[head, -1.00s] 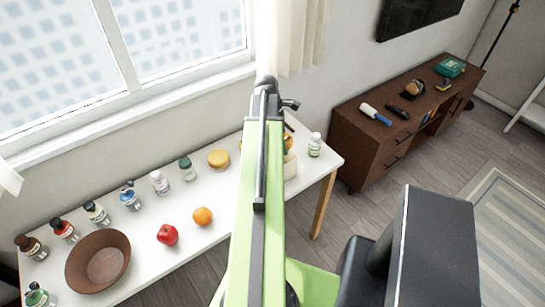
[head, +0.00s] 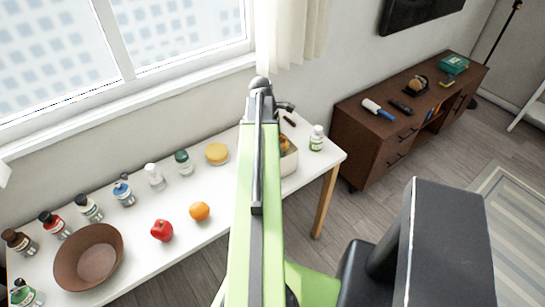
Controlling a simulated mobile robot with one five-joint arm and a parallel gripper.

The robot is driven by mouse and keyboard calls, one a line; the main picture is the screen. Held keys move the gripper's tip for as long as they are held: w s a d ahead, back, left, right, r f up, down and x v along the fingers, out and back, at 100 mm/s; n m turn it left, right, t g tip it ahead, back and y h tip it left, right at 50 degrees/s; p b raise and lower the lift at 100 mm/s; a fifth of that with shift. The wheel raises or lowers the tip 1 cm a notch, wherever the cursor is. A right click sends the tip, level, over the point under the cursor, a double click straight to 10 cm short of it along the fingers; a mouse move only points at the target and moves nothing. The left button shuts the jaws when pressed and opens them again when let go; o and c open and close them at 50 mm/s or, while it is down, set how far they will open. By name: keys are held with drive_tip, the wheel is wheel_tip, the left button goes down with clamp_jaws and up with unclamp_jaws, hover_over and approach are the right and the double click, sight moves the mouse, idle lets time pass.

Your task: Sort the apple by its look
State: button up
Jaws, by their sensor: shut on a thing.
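A red apple (head: 162,230) sits on the white table, just right of the brown bowl (head: 88,258). A beige box (head: 290,163) stands near the table's right end, partly hidden behind my green arm. A yellow-brown thing (head: 284,145) shows at the arm's right edge, at or above the box. I cannot tell what it is or whether it lies in the box. My arm reaches up the middle of the picture. Its jaws are hidden behind it, and no fingertips show.
An orange (head: 200,211) and a yellow round thing (head: 217,153) lie on the table (head: 195,185). Several bottles line its back, and a white bottle (head: 317,138) stands right of the box. A brown cabinet (head: 385,140) stands farther right. Floor between is clear.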

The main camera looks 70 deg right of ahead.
drive_tip(key=o, duration=1.6)
drive_tip(key=p+v, duration=1.7)
drive_tip(key=shift+r, duration=0.3)
drive_tip(key=shift+w, duration=0.1)
